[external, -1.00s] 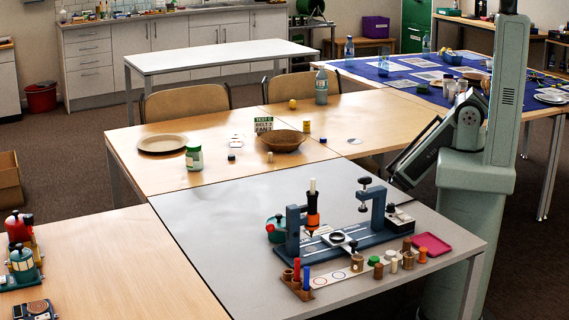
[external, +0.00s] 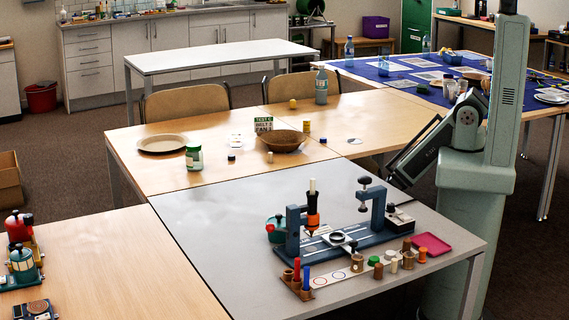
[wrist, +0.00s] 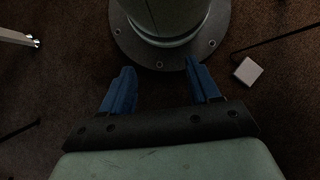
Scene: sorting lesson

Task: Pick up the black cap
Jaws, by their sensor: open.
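I cannot tell for sure which thing is the black cap. A small dark-topped piece (external: 231,157) stands on the wooden table beside the green-and-white jar. Another small dark piece (external: 323,140) lies right of the brown bowl. A dark knob (external: 353,244) shows among the small pieces at the front of the grey table. My gripper (wrist: 160,66) shows in the wrist view with its two blue fingers spread apart and nothing between them. It points down at the floor near my base, away from the tables. In the external view the gripper itself cannot be made out.
A blue fixture (external: 345,242) with upright posts and an orange tool stands on the grey table. Several coloured pegs and a pink tray (external: 432,244) are near it. A brown bowl (external: 284,141) and jar (external: 194,158) stand behind. The grey table's left part is clear.

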